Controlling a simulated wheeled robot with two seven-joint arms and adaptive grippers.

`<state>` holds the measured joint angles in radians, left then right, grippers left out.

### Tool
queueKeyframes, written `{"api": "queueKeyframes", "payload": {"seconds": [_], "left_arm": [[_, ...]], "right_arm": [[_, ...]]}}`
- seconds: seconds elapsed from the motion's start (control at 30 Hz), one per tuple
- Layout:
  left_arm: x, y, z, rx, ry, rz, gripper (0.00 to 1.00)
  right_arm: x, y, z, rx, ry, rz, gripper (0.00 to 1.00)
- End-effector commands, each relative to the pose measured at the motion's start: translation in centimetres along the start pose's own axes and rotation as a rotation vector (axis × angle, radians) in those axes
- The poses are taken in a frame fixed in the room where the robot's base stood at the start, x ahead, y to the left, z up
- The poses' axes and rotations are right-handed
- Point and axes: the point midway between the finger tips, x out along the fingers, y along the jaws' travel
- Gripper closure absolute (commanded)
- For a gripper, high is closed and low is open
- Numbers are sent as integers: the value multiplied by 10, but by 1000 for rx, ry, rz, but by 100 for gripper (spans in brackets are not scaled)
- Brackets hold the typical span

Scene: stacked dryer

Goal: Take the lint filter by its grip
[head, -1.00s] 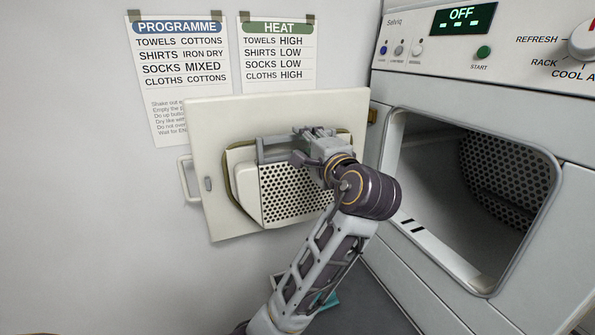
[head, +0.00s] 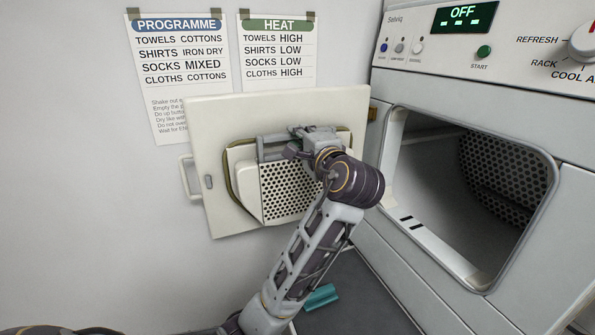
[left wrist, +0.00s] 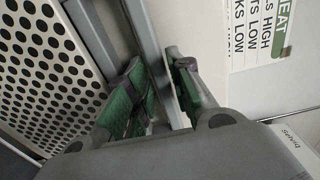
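The lint filter (head: 287,190) is a pale panel with black round holes, set in the inner side of the open dryer door (head: 215,125). Its grey bar-shaped grip (head: 262,148) runs along its upper edge, partly hidden by my gripper. My left gripper (head: 300,143) is at this grip, at the filter's upper part. In the left wrist view the grip bar (left wrist: 150,45) passes between the two green-padded fingers (left wrist: 160,85). A narrow gap shows beside the right finger, so the fingers look open around the bar. The perforated filter face (left wrist: 45,75) is at left there. My right gripper is not in view.
The dryer's drum opening (head: 440,200) is at right, under a control panel (head: 462,20) reading OFF. The door handle (head: 186,180) sticks out at left. Two paper signs (head: 180,75) hang on the wall. A teal object (head: 320,297) lies below, behind my arm.

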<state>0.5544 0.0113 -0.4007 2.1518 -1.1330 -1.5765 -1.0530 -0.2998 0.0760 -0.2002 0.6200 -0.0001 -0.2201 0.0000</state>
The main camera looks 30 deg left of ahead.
Motion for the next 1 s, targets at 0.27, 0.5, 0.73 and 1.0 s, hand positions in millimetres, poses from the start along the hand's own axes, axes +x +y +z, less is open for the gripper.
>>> {"api": "queueKeyframes", "payload": {"seconds": [0.27, 0.5, 0.73, 1.0], "left_arm": [[0, 0, 0, 0, 0, 1, 100], [0, 0, 0, 0, 0, 0, 100], [0, -3, 0, -1, 0, 0, 100], [0, -20, 0, -4, 0, -1, 100]], "right_arm": [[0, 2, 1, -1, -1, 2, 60], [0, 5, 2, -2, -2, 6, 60], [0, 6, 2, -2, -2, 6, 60], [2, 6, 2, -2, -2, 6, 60]]}}
